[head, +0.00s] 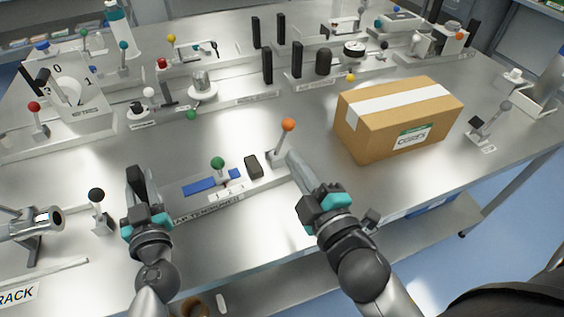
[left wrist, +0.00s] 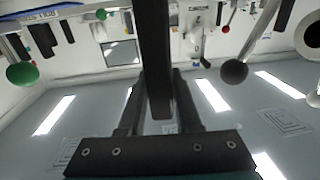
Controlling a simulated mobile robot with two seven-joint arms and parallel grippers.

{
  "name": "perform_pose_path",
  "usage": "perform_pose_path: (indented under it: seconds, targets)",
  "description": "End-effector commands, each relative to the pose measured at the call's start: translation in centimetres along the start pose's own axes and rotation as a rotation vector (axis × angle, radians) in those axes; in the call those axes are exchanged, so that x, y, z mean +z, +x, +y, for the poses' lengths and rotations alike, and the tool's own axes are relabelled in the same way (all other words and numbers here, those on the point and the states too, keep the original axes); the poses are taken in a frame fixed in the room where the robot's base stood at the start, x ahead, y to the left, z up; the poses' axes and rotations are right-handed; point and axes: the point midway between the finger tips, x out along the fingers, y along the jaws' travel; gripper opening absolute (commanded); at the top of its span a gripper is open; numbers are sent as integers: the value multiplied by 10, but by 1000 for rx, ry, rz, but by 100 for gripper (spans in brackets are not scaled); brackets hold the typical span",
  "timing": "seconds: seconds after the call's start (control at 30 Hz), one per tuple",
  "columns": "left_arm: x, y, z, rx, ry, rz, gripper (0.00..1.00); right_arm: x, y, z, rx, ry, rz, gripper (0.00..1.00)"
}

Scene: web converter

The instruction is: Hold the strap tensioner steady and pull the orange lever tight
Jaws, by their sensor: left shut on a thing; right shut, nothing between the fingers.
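The strap tensioner stands on a labelled metal rail (head: 207,211) at the front of the bench, with a blue bar (head: 207,184) and a green-knobbed lever (head: 218,163). The orange lever (head: 288,125) stands tilted at the rail's right end. My left gripper (head: 136,187) is shut on a dark upright handle at the rail's left end. The left wrist view shows this dark handle (left wrist: 155,60) between the fingers. My right gripper (head: 287,160) is shut and empty beside the lower part of the orange lever; whether it touches the lever I cannot tell.
A cardboard box (head: 372,122) stands right of the orange lever. A dark-knobbed lever (head: 97,195) is close left of my left gripper. A small dark block (head: 253,166) sits on the rail. Rows of other fixtures fill the back; bare bench lies between.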

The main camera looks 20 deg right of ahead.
Motion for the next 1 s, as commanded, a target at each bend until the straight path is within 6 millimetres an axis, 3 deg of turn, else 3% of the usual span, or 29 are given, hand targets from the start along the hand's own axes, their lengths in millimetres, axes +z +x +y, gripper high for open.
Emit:
perform_pose_path:
  seconds: [0.03, 1.0]
  targets:
    - [12, -4, 0, 3, 0, -25, 0, 0, -2, 0, 0, 0, 0, 0]
    - [7, -4, 1, 4, 0, -25, 0, -4, -2, 7, 0, 0, 0, 0]
